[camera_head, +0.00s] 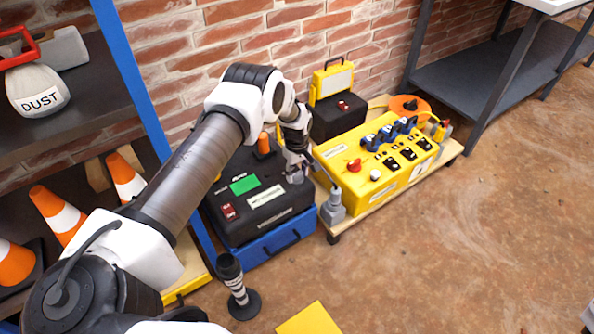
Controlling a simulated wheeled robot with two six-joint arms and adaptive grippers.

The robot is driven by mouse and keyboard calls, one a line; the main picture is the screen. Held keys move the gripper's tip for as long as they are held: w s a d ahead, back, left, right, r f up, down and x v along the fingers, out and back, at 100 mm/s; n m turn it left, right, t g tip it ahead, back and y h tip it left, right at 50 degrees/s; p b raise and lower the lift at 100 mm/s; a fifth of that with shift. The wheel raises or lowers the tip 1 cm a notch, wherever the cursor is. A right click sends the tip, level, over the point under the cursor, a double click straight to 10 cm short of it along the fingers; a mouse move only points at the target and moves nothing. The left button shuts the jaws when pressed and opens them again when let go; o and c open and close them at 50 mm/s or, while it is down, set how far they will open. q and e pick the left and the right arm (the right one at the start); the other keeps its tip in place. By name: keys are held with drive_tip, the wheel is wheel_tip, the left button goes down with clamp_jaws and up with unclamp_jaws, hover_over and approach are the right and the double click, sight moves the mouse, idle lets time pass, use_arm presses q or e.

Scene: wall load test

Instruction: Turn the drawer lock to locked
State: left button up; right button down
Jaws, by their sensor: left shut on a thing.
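A black case (268,215) with a green display (244,185) and a red switch (229,211) sits above a blue drawer-like base (280,245) by the brick wall. My left arm reaches in from the left, over the case. My left gripper (297,172) points down at the case's right part and is shut on a small dark part there. The fingers largely hide that part, so I cannot tell whether it is the drawer lock or which way it is turned. My right gripper is not in view.
A yellow control box (378,165) with switches and blue connectors stands on a low wheeled trolley (448,158) at right. A grey connector (332,206) stands close beside the case. Traffic cones (62,218) fill the left shelf.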

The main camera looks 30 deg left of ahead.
sight(297, 174)
use_arm(q)
drive_tip(key=shift+n, duration=0.3)
drive_tip(key=o, duration=1.1)
drive_tip(key=shift+o, duration=0.2)
wheel_tip(297, 174, up, 12)
drive_tip(key=shift+f, duration=0.1)
